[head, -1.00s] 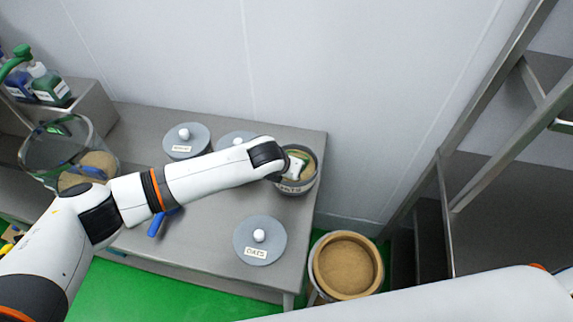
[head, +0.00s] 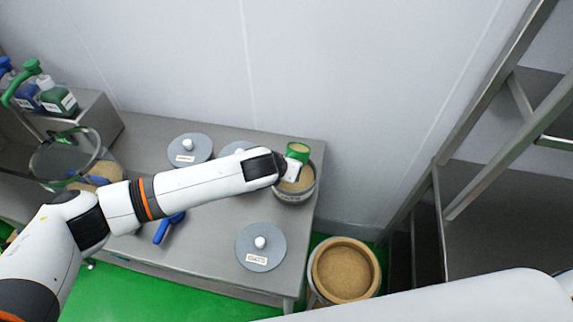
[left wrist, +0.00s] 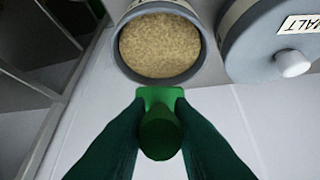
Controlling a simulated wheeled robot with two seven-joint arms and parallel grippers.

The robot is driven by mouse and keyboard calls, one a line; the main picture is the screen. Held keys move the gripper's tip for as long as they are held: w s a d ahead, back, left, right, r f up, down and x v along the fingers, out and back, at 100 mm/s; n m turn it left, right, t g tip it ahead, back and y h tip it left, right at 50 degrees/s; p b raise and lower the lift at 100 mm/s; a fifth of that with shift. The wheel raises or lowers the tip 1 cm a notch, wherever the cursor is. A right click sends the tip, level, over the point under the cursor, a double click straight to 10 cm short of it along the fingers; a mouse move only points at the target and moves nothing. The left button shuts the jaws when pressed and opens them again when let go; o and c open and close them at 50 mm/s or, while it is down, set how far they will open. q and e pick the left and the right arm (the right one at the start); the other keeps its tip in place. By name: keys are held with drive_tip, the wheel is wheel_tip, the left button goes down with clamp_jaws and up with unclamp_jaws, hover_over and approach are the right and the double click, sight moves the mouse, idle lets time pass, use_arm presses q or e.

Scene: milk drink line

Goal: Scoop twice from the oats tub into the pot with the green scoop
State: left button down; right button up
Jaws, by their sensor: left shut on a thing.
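The oats tub (head: 294,196) stands open at the table's right back corner, with tan oats inside; it also shows in the left wrist view (left wrist: 193,75). My left gripper (head: 292,172) is shut on the green scoop (head: 298,150) and holds it over the tub's far side. In the left wrist view the scoop (left wrist: 160,135) is between the dark green fingers (left wrist: 158,110), apart from the oats. What the scoop's cup holds is hard to tell. A large see-through pot (head: 45,165) stands at the left, partly behind my left arm. My right gripper is out of view.
The oats lid (head: 260,254) lies on the table's front right. Two grey lidded tubs (head: 190,150) (head: 238,147) stand along the back; the wrist view shows a MALT label (left wrist: 301,24). A blue scoop (head: 163,230) lies below my arm. A bin (head: 345,275) stands beside the table.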

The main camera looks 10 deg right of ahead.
use_arm(q)
drive_tip(key=shift+r+t+h+b, duration=0.5)
drive_tip(key=shift+t+h+b, duration=0.2)
drive_tip(key=shift+t+b, duration=0.25)
drive_tip(key=r+t+h+b, duration=0.1)
drive_tip(key=b, duration=0.1)
drive_tip(key=shift+r+t+b, duration=0.1)
drive_tip(key=shift+t+b, duration=0.25)
drive_tip(key=shift+r+t+h+b, duration=0.4)
drive_tip(key=shift+r+t+b, duration=0.1)
drive_tip(key=shift+b, duration=0.7)
drive_tip(key=shift+r+t+b, duration=0.3)
drive_tip(key=shift+b, duration=0.05)
